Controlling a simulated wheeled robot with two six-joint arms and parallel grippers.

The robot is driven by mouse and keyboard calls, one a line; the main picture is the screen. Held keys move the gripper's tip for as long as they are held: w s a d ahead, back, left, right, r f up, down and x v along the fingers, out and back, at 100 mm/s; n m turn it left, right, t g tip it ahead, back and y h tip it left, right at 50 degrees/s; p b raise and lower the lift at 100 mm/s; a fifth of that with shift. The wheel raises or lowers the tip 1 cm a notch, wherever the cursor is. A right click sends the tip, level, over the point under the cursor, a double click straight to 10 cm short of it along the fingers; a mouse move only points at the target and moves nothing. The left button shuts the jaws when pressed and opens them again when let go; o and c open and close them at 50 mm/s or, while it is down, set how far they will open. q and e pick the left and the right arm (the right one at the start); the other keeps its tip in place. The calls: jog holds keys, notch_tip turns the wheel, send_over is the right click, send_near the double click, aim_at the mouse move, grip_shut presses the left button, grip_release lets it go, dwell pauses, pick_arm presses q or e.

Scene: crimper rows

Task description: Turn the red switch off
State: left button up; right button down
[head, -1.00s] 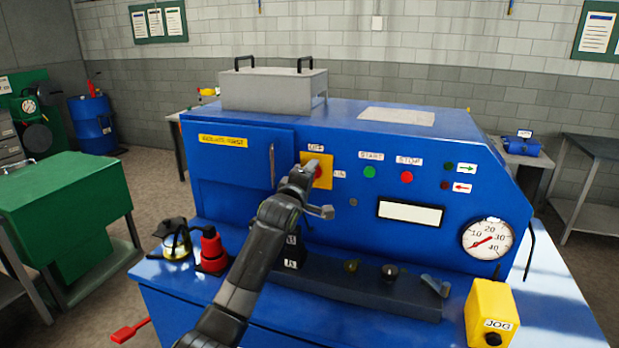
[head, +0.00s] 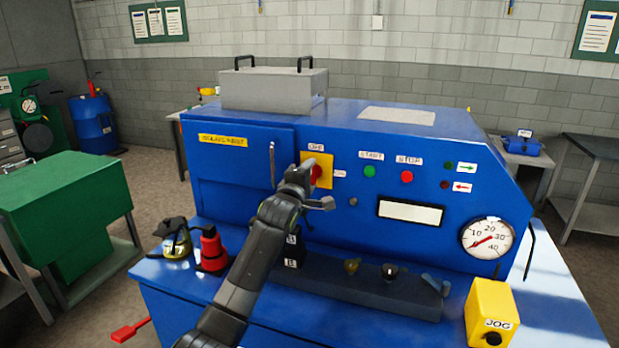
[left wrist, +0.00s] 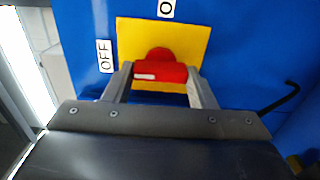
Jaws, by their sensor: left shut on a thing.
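The red switch (head: 317,172) sits on a yellow plate (head: 325,162) on the front of the blue machine. An OFF label is above the plate, and another small label is to its right. My left gripper (head: 309,180) is at the switch and partly hides it. In the left wrist view, the gripper (left wrist: 160,80) is shut on the red switch (left wrist: 160,69), one finger on each side. The switch's bar lies across that view, its white mark on the side toward the OFF label (left wrist: 105,56). My right gripper is not in view.
A door with a handle (head: 272,165) is just left of the switch. Green START (head: 369,171) and red STOP (head: 407,176) buttons are to the right. A dark ledge (head: 350,287) juts out below. A red bottle (head: 212,250) and a yellow JOG box (head: 491,312) stand in front.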

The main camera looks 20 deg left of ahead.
pick_arm(q)
jog(key=o, duration=1)
jog(key=shift+s+a+b, duration=0.2)
jog(key=shift+s+b, duration=1)
jog(key=shift+s, duration=3.15)
jog(key=shift+s+a+b, duration=0.15)
jog(key=shift+s+b, duration=1.05)
jog(key=shift+s, duration=3.15)
jog(key=shift+f, duration=0.1)
